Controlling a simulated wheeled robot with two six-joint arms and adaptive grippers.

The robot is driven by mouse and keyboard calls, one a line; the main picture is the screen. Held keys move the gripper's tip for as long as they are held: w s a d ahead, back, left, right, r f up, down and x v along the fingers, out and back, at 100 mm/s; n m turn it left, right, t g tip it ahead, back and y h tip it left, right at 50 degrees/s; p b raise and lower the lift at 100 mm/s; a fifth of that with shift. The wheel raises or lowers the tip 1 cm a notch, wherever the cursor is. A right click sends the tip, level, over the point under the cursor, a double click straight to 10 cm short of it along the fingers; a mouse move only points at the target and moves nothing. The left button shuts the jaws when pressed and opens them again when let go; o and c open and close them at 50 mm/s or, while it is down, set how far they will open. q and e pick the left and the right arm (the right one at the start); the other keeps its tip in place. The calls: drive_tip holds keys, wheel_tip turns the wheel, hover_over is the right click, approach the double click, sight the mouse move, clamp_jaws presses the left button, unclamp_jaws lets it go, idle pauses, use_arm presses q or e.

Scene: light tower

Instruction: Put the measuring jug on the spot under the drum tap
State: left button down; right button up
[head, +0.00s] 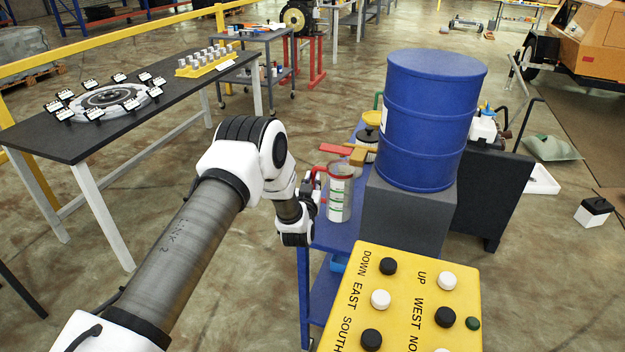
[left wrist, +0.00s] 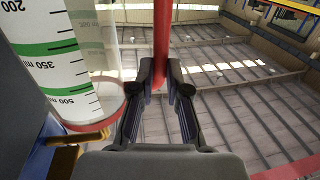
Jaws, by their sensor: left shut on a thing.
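The measuring jug (head: 340,196) is a clear cylinder with a white and green scale and a red rim. My left gripper (head: 309,188) is shut on its red handle at the jug's left side. In the left wrist view the red handle runs between the fingers (left wrist: 160,78), with the jug (left wrist: 62,62) to the left. The brass-coloured tap (head: 357,155) with a red lever shows just above and behind the jug. I cannot tell whether the jug touches the blue cart (head: 331,236). The spot is not visible. My right gripper is out of view.
A yellow button panel (head: 415,300) stands in front of the drum stand. A pot with a yellow lid (head: 368,135) is behind the tap. A dark table (head: 95,140) with a ring fixture is at left. Open floor lies between table and cart.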

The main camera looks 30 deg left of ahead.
use_arm(q)
drive_tip(key=shift+f, duration=0.15)
drive_tip(key=c, duration=1.1)
unclamp_jaws()
drive_tip(key=shift+c, duration=0.2)
drive_tip(key=shift+s+r, duration=0.1)
drive_tip(key=shift+r, duration=0.1)
drive_tip(key=b+v, duration=0.2)
drive_tip(key=v, duration=1)
drive_tip(key=s+d+f+m+g+h, duration=0.1)
drive_tip(key=s+d+f+g+h, duration=0.2)
drive_tip(key=f, duration=0.4)
drive_tip(key=s+d+f+m+g+h, duration=0.1)
drive_tip(key=s+d+f+g, duration=0.1)
drive_tip(key=s+d+f, duration=0.4)
drive_tip(key=s+d+f+m+g+h, duration=0.1)
drive_tip(key=s+d+f+g, duration=0.1)
drive_tip(key=s+f+g, duration=0.35)
drive_tip(key=s+d+f+m+g+h, duration=0.1)
drive_tip(key=s+d+f+g+h, duration=0.15)
drive_tip(key=s, duration=0.65)
drive_tip(key=s+d+f+g, duration=0.1)
drive_tip(key=s+g, duration=0.2)
drive_tip(key=s, duration=0.9)
drive_tip(key=shift+f+g, duration=0.3)
drive_tip(key=shift+f, duration=0.1)
